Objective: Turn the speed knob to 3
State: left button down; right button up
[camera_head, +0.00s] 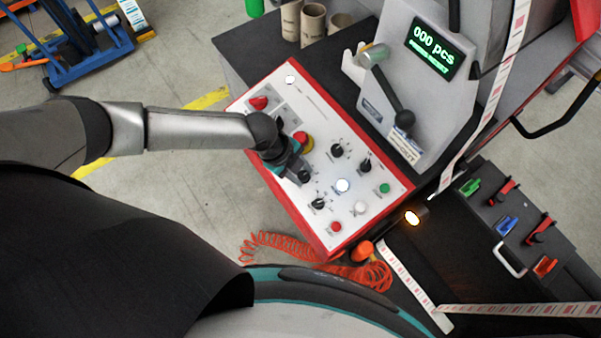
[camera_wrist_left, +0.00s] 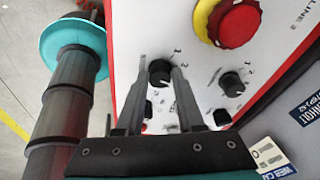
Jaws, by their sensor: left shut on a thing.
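A white control panel (camera_head: 290,85) with a red border carries several black knobs, buttons and a red-and-yellow emergency stop (camera_head: 307,142). My left gripper (camera_head: 300,171) is down at the panel's left side. In the left wrist view its two fingers (camera_wrist_left: 161,68) stand on either side of a black knob (camera_wrist_left: 160,74) and are shut on it. Small numerals are printed around this knob; its pointer and its exact setting are too small to read. Whether it is the speed knob I cannot tell from its label. My right gripper is not in view.
Close to the gripped knob are other black knobs (camera_head: 337,150), (camera_head: 318,203) and the emergency stop, also in the left wrist view (camera_wrist_left: 234,22). A display (camera_head: 434,47) reads 000 pcs. A black lever (camera_head: 396,100) stands above the panel. An orange coiled hose (camera_head: 285,242) hangs below.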

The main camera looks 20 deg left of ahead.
pick_arm(q)
jog(key=shift+m, duration=0.7)
jog(key=c, duration=0.5)
grip_release()
jog(key=shift+c, duration=0.2)
jog(key=shift+r, duration=0.1)
jog(key=p+v, duration=0.1)
jog(key=v, duration=1.4)
jog(key=shift+w, duration=0.1)
